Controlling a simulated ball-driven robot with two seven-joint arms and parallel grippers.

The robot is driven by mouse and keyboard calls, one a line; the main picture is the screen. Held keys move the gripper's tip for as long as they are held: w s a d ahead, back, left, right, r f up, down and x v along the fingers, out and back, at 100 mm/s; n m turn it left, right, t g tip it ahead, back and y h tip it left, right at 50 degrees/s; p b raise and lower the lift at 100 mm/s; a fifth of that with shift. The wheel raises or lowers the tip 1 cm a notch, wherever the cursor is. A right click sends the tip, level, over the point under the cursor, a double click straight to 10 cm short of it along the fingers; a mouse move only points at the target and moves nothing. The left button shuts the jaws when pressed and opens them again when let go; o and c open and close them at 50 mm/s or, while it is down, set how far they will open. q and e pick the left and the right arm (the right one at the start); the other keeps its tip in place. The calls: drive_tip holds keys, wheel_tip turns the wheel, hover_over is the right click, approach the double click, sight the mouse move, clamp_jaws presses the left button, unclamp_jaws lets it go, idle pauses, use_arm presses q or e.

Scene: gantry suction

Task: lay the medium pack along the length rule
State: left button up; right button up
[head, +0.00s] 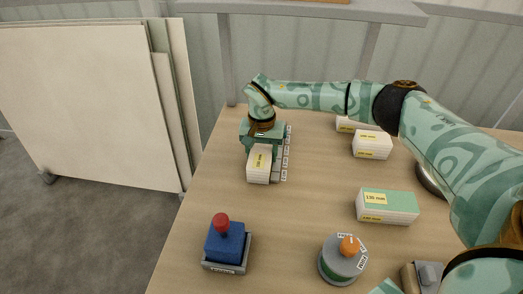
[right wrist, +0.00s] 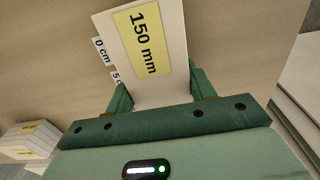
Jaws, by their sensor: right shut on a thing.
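A white pack (head: 258,166) with a yellow label is in my right gripper (head: 262,146), by the far left of the table. In the right wrist view the label on this pack (right wrist: 150,50) reads 150 mm, and the jaws (right wrist: 160,98) are shut on its two sides. The length rule (head: 285,160), a strip with white number tags, runs along the pack's right side in the head view. Its 0 cm tag (right wrist: 101,50) shows close beside the pack in the wrist view. I cannot tell whether the pack touches the table. My left gripper is out of view.
A green-topped 130 mm pack (head: 387,206) lies at the right middle. White packs (head: 372,146) stand at the far right. A blue box with a red knob (head: 225,242) and a round dial with an orange knob (head: 343,259) stand near the front. The table's middle is clear.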

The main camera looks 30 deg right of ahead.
sight(262, 148)
drive_tip(key=o, duration=1.3)
wheel_tip(262, 148, up, 12)
drive_tip(key=p, duration=0.3)
